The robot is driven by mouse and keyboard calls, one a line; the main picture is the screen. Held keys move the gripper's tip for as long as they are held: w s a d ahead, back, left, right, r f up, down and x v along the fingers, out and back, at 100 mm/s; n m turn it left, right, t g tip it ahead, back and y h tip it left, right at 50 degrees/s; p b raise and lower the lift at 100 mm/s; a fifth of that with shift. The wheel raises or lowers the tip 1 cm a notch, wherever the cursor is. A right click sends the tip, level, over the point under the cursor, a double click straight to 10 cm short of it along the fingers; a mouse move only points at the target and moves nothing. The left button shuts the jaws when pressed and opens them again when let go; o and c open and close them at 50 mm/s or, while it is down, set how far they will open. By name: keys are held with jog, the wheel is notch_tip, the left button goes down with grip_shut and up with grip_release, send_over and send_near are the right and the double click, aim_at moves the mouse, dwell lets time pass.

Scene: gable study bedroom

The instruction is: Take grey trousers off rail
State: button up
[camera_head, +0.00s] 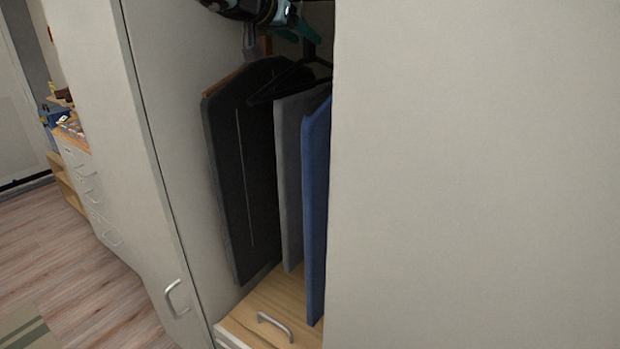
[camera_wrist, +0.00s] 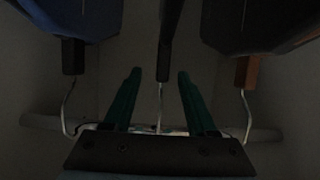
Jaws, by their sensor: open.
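The grey trousers (camera_head: 290,180) hang folded on a black hanger (camera_head: 295,78) in the wardrobe, between a dark garment and a blue one. My gripper (camera_head: 303,32) is at the top of the opening, partly cut off by the frame. In the wrist view its two green fingers (camera_wrist: 158,75) are open. The middle black hanger (camera_wrist: 165,40) and its thin metal hook (camera_wrist: 160,105) lie between the fingers, with a gap visible on each side. The pale rail (camera_wrist: 45,122) runs behind the gripper's dark body. The trousers' cloth is not clear in the wrist view.
A dark garment (camera_head: 240,170) hangs left on a brown hanger (camera_wrist: 247,72); blue trousers (camera_head: 316,210) hang close on the right. Wardrobe panels (camera_head: 480,170) flank the narrow opening. A wooden drawer unit (camera_head: 250,315) lies below the clothes.

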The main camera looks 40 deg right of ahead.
aim_at(305, 40)
jog(key=x, duration=0.4)
jog(key=shift+w+d+f, duration=0.15)
jog(key=shift+w, duration=0.05)
grip_shut()
dwell(1.2)
